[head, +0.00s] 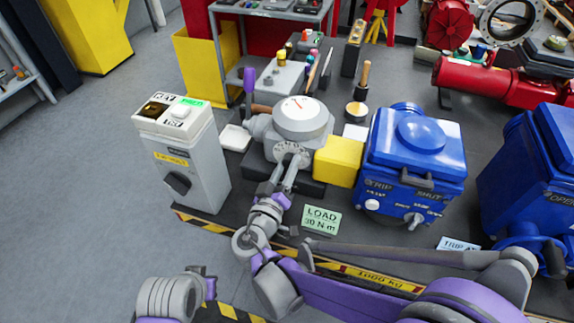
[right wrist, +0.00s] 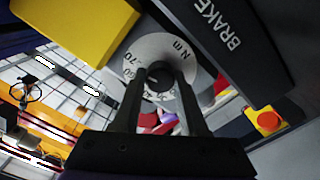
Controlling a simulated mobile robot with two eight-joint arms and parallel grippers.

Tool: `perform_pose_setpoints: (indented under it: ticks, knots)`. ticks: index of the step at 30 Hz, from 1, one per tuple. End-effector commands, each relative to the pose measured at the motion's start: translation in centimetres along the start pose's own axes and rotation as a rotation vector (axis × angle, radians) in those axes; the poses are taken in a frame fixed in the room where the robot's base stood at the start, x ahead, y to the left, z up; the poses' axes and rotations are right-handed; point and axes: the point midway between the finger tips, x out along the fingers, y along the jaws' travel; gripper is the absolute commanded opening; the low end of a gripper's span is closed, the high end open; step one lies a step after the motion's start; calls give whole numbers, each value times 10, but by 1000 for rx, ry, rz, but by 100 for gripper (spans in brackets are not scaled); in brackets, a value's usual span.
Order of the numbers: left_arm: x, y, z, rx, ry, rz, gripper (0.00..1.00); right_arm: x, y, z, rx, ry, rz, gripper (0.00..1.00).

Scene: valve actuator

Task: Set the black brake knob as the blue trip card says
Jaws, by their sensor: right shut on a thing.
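The black brake knob (right wrist: 158,80) shows in the right wrist view at the centre of a grey dial (right wrist: 185,48) marked in N m. My right gripper (right wrist: 160,72) is shut on it, with one finger on each side. In the head view my right gripper (head: 290,165) reaches the dial (head: 292,150) on the front of the grey round-topped unit (head: 302,118). The exact setting is hard to read there. The light blue trip card (head: 458,244) lies at the lower right; "TRIP AT" shows, and my right arm hides the rest.
A green card (head: 321,220) reads "LOAD 30 N m". A grey control box (head: 187,157) stands left, and a yellow block (head: 338,162) and blue actuator (head: 415,160) stand right. A "BRAKE" label (right wrist: 216,24) and a red button (right wrist: 268,121) show in the wrist view.

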Motion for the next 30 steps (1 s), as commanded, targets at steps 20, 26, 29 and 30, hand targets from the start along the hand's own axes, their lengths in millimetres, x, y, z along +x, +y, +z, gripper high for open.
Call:
perform_pose_setpoints:
  ticks: [20, 26, 29, 30]
  knots:
    - [0, 0, 0, 0, 0, 0, 0, -1, 0, 0, -1, 0, -1, 72]
    - [1, 0, 1, 0, 0, 0, 0, -21, -1, 0, 0, 2, -4, 72]
    - [2, 0, 1, 0, -1, 0, 0, -41, -2, -1, 0, 3, -6, 72]
    - [2, 0, 2, 0, -1, 0, 0, -50, -2, -1, 0, 3, -5, 72]
